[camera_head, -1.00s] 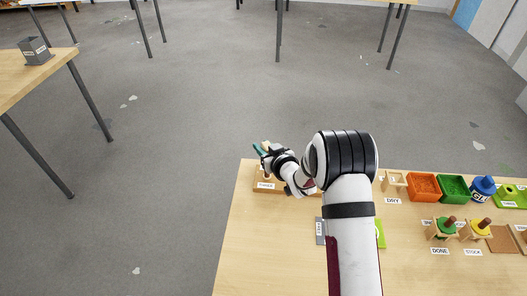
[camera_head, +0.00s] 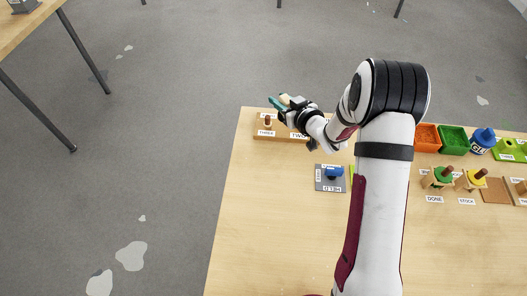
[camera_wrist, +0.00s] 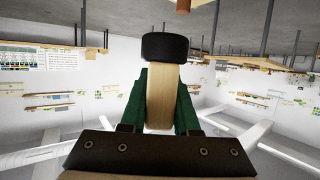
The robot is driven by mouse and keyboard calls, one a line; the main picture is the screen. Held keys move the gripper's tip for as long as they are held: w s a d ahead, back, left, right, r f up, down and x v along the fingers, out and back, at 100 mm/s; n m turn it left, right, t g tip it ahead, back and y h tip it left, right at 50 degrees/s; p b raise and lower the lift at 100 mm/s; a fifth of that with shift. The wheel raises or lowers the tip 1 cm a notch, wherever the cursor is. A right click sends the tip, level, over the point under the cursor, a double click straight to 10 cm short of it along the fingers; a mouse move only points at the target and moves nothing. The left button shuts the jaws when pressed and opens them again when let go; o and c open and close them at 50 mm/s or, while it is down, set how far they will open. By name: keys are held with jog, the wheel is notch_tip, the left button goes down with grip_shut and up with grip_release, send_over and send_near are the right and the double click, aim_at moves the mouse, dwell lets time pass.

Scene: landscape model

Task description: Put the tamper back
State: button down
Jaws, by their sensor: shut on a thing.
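My gripper (camera_head: 281,102) is in the air over the back left edge of the table, above a wooden rack (camera_head: 282,137) with labels THREE and TWO. In the wrist view, its green fingers (camera_wrist: 163,82) are shut on the pale wooden handle of the tamper (camera_wrist: 163,46), which has a round black end. The tamper is clear of the rack; in the head view it is mostly hidden by the gripper. A brown-topped tool stands in the rack at THREE. My arm hides the rack's right part.
A blue object (camera_head: 334,172) sits on a grey pad (camera_head: 328,185). To the right are an orange bin (camera_head: 427,136), a green bin (camera_head: 454,139), a blue pot (camera_head: 482,140) and stands labelled DONE and STOCK. The front left of the table is clear.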

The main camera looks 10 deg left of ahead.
jog(key=s+d+r+n+g+y, duration=0.1)
jog(key=s+d, duration=0.2)
jog(key=s, duration=0.4)
jog(key=s+d+n+g+y, duration=0.1)
jog(key=s+d, duration=0.2)
jog(key=s, duration=0.4)
jog(key=a+f, duration=0.2)
jog(key=a, duration=0.1)
jog(key=a+f, duration=0.2)
jog(key=a, duration=0.2)
jog(key=w+a+f, duration=0.1)
jog(key=a+f, duration=0.1)
jog(key=a, duration=0.1)
jog(key=shift+a, duration=0.4)
jog(key=f, duration=0.4)
jog(key=shift+w+a, duration=0.1)
jog(key=shift+a, duration=0.3)
jog(key=shift+f, duration=0.3)
jog(key=c, duration=0.7)
grip_release()
jog(key=shift+f, duration=0.1)
jog(key=shift+o, duration=0.2)
